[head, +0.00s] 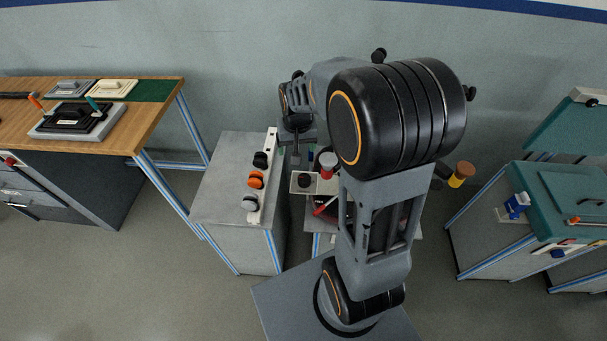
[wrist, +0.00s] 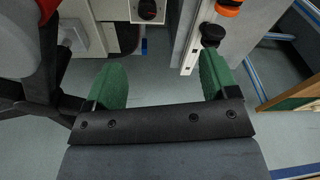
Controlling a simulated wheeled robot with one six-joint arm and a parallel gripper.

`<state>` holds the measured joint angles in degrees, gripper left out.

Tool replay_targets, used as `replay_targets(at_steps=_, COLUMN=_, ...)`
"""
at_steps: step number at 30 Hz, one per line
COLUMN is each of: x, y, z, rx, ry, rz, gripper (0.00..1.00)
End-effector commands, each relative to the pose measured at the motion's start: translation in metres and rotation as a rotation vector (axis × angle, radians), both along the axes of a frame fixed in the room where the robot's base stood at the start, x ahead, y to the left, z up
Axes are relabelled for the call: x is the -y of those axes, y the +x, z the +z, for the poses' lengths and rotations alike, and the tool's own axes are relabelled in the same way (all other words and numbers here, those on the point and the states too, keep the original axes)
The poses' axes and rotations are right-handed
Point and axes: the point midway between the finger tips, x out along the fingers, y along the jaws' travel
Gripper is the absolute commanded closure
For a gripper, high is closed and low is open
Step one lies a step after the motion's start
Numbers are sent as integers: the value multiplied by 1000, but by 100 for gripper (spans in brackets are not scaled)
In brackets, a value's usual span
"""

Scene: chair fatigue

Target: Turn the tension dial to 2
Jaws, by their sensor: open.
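A dark round dial (head: 304,181) sits on a small pale box right of the grey cabinet. It also shows at the top edge of the wrist view (wrist: 147,10), partly cut off. No lettering that names it as the tension dial can be read, and its setting is too small to tell. My gripper (head: 296,155) is above the gap between the grey cabinet and this box, towards the wall. In the wrist view its two green fingers (wrist: 162,80) stand wide apart with nothing between them. The dial is beyond the fingertips, not touched.
A pale strip on the grey cabinet (head: 222,200) carries a black knob (head: 261,160), an orange knob (head: 256,179) and a grey-and-black knob (head: 250,203). A red-and-white cylinder (head: 328,160) stands behind the box. A wooden bench (head: 150,115) is left, teal-topped cabinets (head: 580,195) right.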

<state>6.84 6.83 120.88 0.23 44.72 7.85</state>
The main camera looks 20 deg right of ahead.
Motion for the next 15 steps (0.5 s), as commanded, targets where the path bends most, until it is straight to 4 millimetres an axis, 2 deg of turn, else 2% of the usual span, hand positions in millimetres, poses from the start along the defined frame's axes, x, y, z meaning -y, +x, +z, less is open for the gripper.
replay_targets(at_steps=1, x=10, y=16, z=-21, rx=-28, ry=5, rz=-34, gripper=20)
replay_targets(at_steps=6, x=33, y=54, z=-79, rx=-76, ry=16, rz=-128, gripper=20)
replay_targets(at_steps=12, x=52, y=73, z=-132, rx=-113, ry=25, rz=-199, gripper=20)
replay_targets(at_steps=15, x=57, y=77, z=-148, rx=-123, ry=27, rz=-220, gripper=20)
